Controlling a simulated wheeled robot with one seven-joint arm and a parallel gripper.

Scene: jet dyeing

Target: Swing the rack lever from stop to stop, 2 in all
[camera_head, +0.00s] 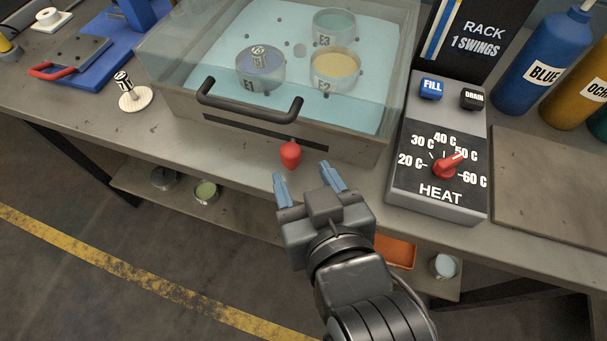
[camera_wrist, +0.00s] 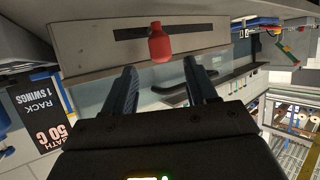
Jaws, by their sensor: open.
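The rack lever has a red knob (camera_head: 291,154) at the front of the dye bath, below its dark slot (camera_head: 250,131). The knob also shows in the wrist view (camera_wrist: 159,43), just beyond and between my fingertips. My gripper (camera_head: 309,180) is open and empty, with its blue fingers apart, a little in front of the knob and not visibly touching it. The wrist view also shows both fingers (camera_wrist: 163,72). The rack sign (camera_head: 481,35) reads "1 SWINGS". The clear-walled bath (camera_head: 190,72) holds blue liquid and cups marked E1 (camera_head: 261,88), E2 and E3.
A black bar handle (camera_head: 249,108) sticks out above the slot. The heat box (camera_head: 437,150) stands to the right, its red dial (camera_head: 446,167) near 50 C. Blue (camera_head: 540,55) and ochre bottles stand behind it. A small stamp-like piece (camera_head: 133,94) lies left of the bath.

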